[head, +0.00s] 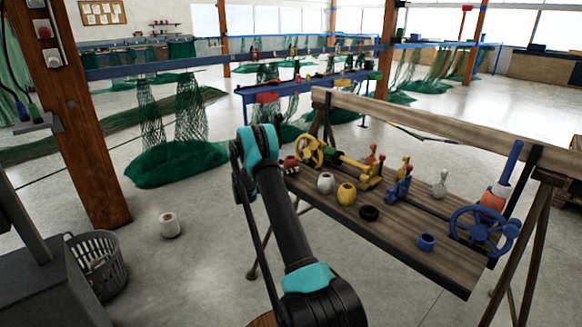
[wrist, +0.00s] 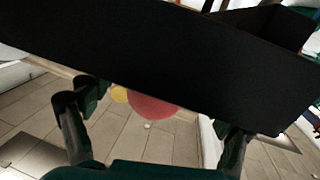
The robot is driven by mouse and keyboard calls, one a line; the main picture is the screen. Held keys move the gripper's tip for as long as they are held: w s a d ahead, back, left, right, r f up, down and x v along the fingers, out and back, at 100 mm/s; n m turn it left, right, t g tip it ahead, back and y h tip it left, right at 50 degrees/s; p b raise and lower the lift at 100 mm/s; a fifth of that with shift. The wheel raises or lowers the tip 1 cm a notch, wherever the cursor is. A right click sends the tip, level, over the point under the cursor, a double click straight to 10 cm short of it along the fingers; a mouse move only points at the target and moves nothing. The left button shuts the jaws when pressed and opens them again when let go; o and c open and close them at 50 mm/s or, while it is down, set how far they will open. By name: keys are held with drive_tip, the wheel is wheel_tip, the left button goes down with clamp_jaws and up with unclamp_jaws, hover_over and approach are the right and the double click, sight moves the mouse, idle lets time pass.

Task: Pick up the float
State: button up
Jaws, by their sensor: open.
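I cannot tell for sure which thing is the float. In the wrist view, a round red thing (wrist: 152,106) shows beyond my fingers, partly hidden by a broad black surface, with a yellow patch beside it. My gripper (wrist: 160,112) is open, its fingers apart at left and right, and nothing is visibly held. In the head view, an orange-red rounded thing (head: 493,198) with a blue upright part stands at the bench's right end. A red-and-white rounded piece (head: 290,165) sits at the left end, beside my arm. My gripper cannot be made out in the head view.
The wooden bench (head: 440,265) holds a white pot (head: 326,182), a yellow pot (head: 346,194), a black ring (head: 369,213), a blue cup (head: 427,242) and a blue handwheel (head: 484,231). A raised beam runs behind them. A basket (head: 112,268) and white roll (head: 169,226) stand on the floor.

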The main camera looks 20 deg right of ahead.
drive_tip(key=shift+w+d, duration=0.2)
drive_tip(key=shift+d, duration=0.5)
drive_tip(key=c, duration=1.3)
drive_tip(key=shift+r, duration=0.15)
